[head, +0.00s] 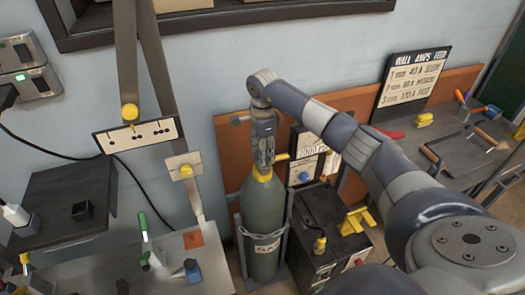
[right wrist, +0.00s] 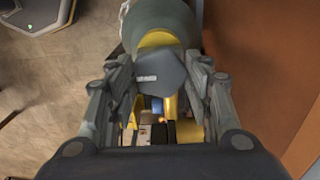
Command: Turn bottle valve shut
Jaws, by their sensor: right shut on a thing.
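The grey-green gas bottle (head: 262,217) stands upright in a holder against the orange panel. It has a yellow collar (head: 263,173) at its neck. My right gripper (head: 262,160) points down over the bottle's top and is shut on the valve, which it mostly hides in the head view. In the right wrist view, the dark grey faceted valve knob (right wrist: 160,74) sits between the two fingers of the right gripper (right wrist: 160,92), with the bottle (right wrist: 158,16) and the yellow collar (right wrist: 157,40) behind it. My left gripper is not in view.
A dark machine (head: 325,235) with yellow parts stands just right of the bottle. A printed sign (head: 308,158) is behind it. A wall-feed chart (head: 416,80) and a tool bench (head: 455,140) are at right. A workbench (head: 180,270) with tools is at left.

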